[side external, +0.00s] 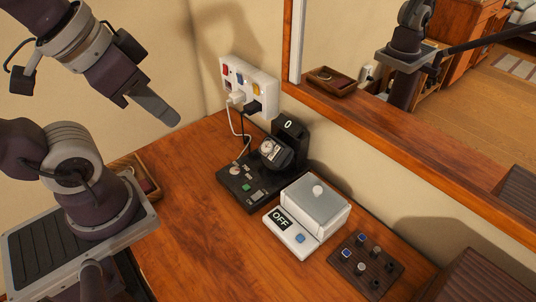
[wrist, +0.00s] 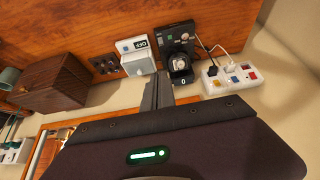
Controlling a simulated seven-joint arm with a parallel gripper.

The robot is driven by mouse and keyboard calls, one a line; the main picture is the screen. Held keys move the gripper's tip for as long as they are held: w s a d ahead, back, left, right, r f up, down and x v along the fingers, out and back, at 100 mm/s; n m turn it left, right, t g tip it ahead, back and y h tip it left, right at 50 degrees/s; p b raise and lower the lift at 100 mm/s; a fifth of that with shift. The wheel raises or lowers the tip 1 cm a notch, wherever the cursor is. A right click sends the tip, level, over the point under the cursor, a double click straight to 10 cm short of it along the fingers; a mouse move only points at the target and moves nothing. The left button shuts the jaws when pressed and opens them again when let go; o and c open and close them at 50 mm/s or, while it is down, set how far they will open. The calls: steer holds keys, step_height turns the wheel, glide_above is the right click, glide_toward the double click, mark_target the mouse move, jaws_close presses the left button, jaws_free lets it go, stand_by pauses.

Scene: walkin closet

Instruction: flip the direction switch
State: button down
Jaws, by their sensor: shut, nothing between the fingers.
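A black watch winder (side external: 250,180) stands on the wooden counter, with a watch in its round holder and a display reading 0 on its upright part. Its flat control base carries a small silver knob or lever (side external: 234,170), a small light-coloured control and a green button (side external: 257,195). Which of these is the direction switch I cannot tell, nor its position. The winder also shows in the wrist view (wrist: 177,36). My gripper (side external: 174,119) is shut and empty, in the air to the upper left of the winder, apart from it. The gripper also shows in the wrist view (wrist: 157,90).
A white box with a grey lid (side external: 316,205) and an OFF label stands right of the winder. The counter's left front is clear.

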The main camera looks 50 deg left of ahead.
steer(key=n+g+y, duration=0.3)
steer(key=n+g, duration=0.2)
steer(key=n, duration=1.3)
glide_above(259, 193)
steer(key=d, duration=0.4)
step_height(259, 193, down, 19)
steer(key=shift+s+a+r, duration=0.1)
steer(key=shift+s+r, duration=0.1)
steer(key=shift+s, duration=0.25)
steer(key=x, duration=1.3)
steer(key=shift+d+f, duration=0.2)
steer(key=shift+d, duration=0.05)
steer(key=shift+f, duration=0.35)
